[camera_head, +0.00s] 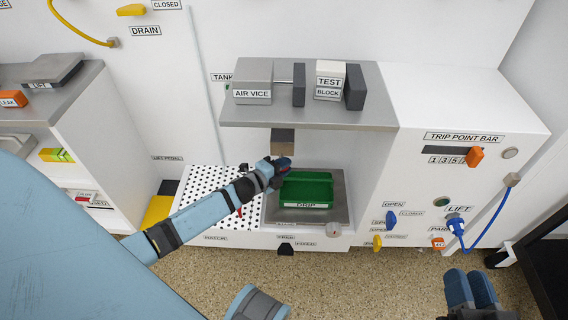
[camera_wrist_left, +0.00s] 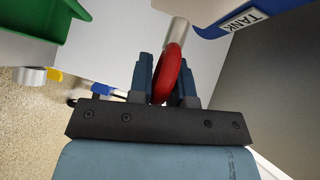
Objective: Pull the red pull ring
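The red pull ring (camera_wrist_left: 168,76) is seen nearly edge-on in the left wrist view, at the end of a pale metal cylinder (camera_wrist_left: 178,32). My left gripper (camera_wrist_left: 166,75) has its two blue fingers close in on both sides of the ring, and the ring fills the narrow gap between them. In the head view my left gripper (camera_head: 282,164) is below the grey shelf, just above the green GRIP tray, and hides most of the ring. My right gripper (camera_head: 472,290) is at the lower right over the floor, its fingers side by side and empty.
The green GRIP tray (camera_head: 305,188) lies just below my left gripper. The grey shelf (camera_head: 390,112) overhangs it, with the AIR VICE (camera_head: 253,92) and TEST BLOCK (camera_head: 329,90) on top. A white cabinet with a blue LIFT cable (camera_head: 490,225) stands right. A perforated plate (camera_head: 205,180) is left.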

